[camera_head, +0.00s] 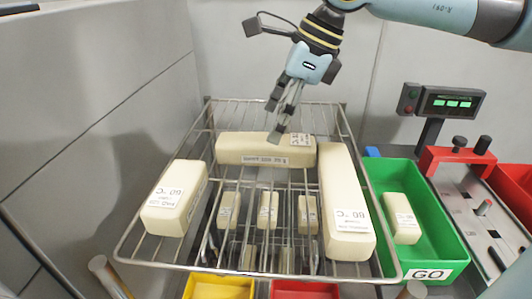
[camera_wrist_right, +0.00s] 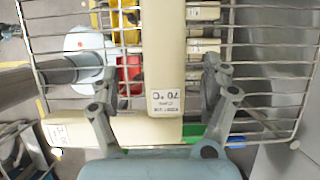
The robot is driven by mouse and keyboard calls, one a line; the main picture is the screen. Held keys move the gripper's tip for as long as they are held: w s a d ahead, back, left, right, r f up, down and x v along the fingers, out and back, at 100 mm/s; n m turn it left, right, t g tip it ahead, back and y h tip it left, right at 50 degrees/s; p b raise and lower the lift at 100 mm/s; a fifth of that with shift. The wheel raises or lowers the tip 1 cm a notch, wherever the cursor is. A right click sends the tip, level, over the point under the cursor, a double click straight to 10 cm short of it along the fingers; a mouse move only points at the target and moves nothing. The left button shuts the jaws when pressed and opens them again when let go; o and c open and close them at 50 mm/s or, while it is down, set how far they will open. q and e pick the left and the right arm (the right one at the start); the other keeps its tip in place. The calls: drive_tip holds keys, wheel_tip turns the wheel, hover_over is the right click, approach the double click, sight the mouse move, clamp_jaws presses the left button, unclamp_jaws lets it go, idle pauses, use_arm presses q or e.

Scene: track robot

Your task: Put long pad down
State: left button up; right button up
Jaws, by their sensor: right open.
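A long cream pad (camera_head: 265,150) lies crosswise at the back of the wire rack, a label on its right end. In the right wrist view this pad (camera_wrist_right: 163,50) runs upright, its label reading 70 °C. My right gripper (camera_head: 279,120) is above the pad's right half. Its open fingers (camera_wrist_right: 162,92) straddle the pad, with visible gaps on both sides. A second long pad (camera_head: 340,190), labelled 80 °C, lies along the rack's right side; it also shows in the right wrist view (camera_wrist_right: 115,132). A third pad (camera_head: 180,195) lies at the left. My left gripper is out of view.
A green bin (camera_head: 440,240) with one small pad (camera_head: 403,220) is at right. Yellow (camera_head: 215,288) and red (camera_head: 300,290) bins are in front. Grey walls enclose the left and back.

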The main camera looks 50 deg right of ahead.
sight(266, 137)
drive_tip(key=shift+d+x, duration=0.15)
drive_tip(key=shift+x, duration=1.35)
drive_tip(key=shift+d+x, duration=0.1)
drive_tip(key=shift+x, duration=1.45)
drive_tip(key=shift+c, duration=0.2)
drive_tip(key=c, duration=1.3)
drive_tip(key=shift+d, duration=0.1)
drive_tip(key=shift+c, duration=0.2)
